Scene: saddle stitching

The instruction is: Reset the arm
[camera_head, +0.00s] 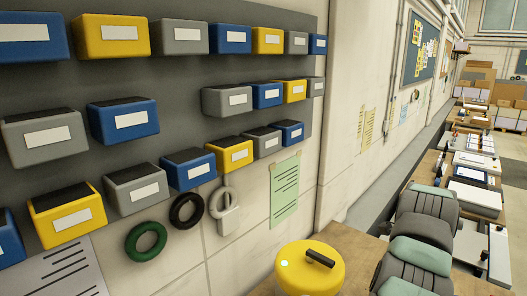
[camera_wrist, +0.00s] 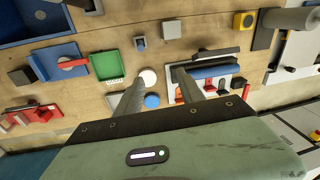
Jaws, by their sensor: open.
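My gripper (camera_wrist: 161,78) shows in the wrist view, with its two grey fingers reaching up from a dark bar on the green-grey wrist body. The fingers stand apart and nothing is held between them. They hang over a wooden workbench (camera_wrist: 120,38) with many small items. A white round piece (camera_wrist: 148,77) and a blue round piece (camera_wrist: 152,101) show between the fingers. A white unit with a blue roll (camera_wrist: 212,71) is beyond the right finger. How high the fingers are above the bench I cannot tell.
The wrist view shows a green tray (camera_wrist: 106,66), a blue tray (camera_wrist: 60,62) and a blue bin (camera_wrist: 28,20). In the head view, wall bins (camera_head: 135,120) fill the left, and a yellow lidded pot (camera_head: 310,272) stands on a bench. More benches (camera_head: 478,165) run back at right.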

